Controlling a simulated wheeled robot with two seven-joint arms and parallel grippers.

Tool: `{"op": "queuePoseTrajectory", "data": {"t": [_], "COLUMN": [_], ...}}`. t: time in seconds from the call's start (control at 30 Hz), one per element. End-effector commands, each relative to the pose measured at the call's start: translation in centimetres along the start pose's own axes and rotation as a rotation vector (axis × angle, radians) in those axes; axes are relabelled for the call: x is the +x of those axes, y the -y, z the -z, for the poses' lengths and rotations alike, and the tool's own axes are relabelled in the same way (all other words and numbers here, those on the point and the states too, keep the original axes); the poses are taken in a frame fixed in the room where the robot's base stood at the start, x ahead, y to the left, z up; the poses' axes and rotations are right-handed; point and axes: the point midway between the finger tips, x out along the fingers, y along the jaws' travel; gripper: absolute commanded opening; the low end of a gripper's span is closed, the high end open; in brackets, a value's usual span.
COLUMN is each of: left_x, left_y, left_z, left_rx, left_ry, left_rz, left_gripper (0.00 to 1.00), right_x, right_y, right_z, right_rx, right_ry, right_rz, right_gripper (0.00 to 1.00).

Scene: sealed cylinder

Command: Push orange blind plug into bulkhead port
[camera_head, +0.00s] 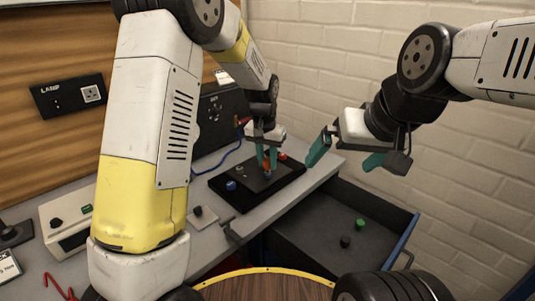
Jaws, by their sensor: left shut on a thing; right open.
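My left gripper (267,159) points down over a black panel (225,189) on the bench. Its teal fingers are shut on the orange blind plug (267,166), of which only a small part shows between them. A dark blue piece lies right below the plug; I cannot tell whether the plug touches it or is in a port. The bulkhead port itself is not clearly visible. My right gripper (345,152) is open and empty, held in the air to the right of the panel, above the drawer.
On the panel are a blue cap (231,185) and a red knob (282,156). An open drawer (320,226) below right holds a green piece (360,224) and a black piece (345,241). A grey instrument box (67,221) stands at left. A brick wall closes the right.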

Motion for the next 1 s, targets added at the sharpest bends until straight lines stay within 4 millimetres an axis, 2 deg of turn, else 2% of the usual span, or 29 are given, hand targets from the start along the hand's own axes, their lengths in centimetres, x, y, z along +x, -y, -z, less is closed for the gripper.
{"op": "queuePoseTrajectory", "data": {"t": [0.57, 1.0], "left_x": [0.01, 0.76], "left_y": [-0.04, -0.04], "left_z": [0.0, -0.1], "left_rx": [0.001, 0.001], "left_ry": [0.0, 0.0], "left_rz": [0.0, 0.0], "left_gripper": [0.0, 0.0], "right_x": [0.0, 0.0], "right_y": [0.0, 0.0], "right_z": [0.0, 0.0], "right_rx": [0.0, 0.0], "right_ry": [0.0, 0.0], "right_rz": [0.0, 0.0], "right_gripper": [1.0, 1.0]}}
